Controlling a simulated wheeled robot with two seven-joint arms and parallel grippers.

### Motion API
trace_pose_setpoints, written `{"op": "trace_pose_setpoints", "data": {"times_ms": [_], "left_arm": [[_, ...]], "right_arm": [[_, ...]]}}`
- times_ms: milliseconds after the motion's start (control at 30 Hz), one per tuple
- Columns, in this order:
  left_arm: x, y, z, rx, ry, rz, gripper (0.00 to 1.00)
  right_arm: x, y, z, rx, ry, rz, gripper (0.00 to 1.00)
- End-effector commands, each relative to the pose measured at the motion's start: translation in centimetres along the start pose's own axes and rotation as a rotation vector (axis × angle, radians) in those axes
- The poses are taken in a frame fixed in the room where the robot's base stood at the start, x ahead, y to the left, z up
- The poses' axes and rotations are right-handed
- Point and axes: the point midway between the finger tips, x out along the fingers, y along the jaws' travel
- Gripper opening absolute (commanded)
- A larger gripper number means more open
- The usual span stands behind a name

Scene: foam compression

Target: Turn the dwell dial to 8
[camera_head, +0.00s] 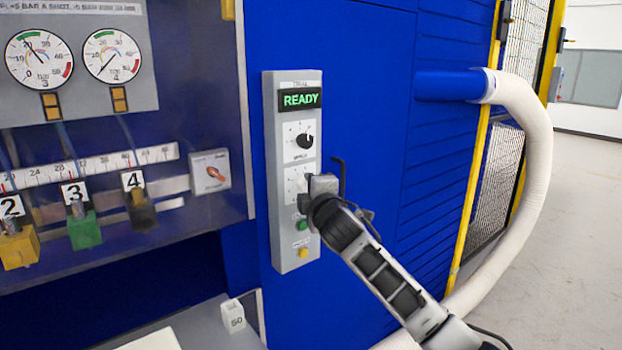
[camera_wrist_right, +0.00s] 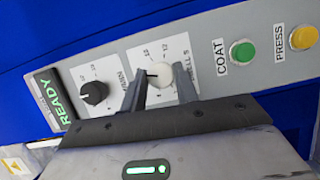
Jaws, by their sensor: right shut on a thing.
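The dwell dial (camera_wrist_right: 160,74) is a round white knob with a dark mark, on a pale scale plate of the grey control panel (camera_head: 284,257). In the right wrist view its mark points toward the left, but I cannot read the number there. My right gripper (camera_wrist_right: 164,84) has one finger on each side of the knob and is shut on it. In the head view my right gripper (camera_head: 318,184) is at the panel's lower scale plate and hides the dial. My left gripper is not in view.
A black knob (camera_head: 304,141) sits above, under a display (camera_head: 299,99) reading READY. A green COAT button (camera_head: 302,225) and a yellow PRESS button (camera_head: 303,252) sit below. A white hose (camera_head: 540,150) curves at the right, with open floor beyond.

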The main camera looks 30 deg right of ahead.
Motion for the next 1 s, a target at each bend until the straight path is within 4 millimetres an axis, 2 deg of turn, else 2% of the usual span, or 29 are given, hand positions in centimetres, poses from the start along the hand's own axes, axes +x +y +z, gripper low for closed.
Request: {"op": "trace_pose_setpoints", "data": {"times_ms": [667,700,733,767,1000], "left_arm": [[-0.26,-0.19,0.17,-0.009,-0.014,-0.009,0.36],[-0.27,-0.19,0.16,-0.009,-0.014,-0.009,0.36],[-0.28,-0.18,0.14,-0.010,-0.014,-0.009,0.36],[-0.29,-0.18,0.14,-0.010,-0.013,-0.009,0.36],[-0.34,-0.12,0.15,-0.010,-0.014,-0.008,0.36]], "right_arm": [[0.01,-0.06,0.02,0.052,0.000,-0.023,0.07],[0.01,-0.06,0.02,0.052,0.000,-0.023,0.41],[0.01,-0.06,0.02,0.052,0.000,-0.023,0.49],[0.01,-0.05,0.02,0.052,0.000,-0.022,0.52],[-0.01,-0.02,0.01,0.051,0.000,-0.022,0.52]]}}
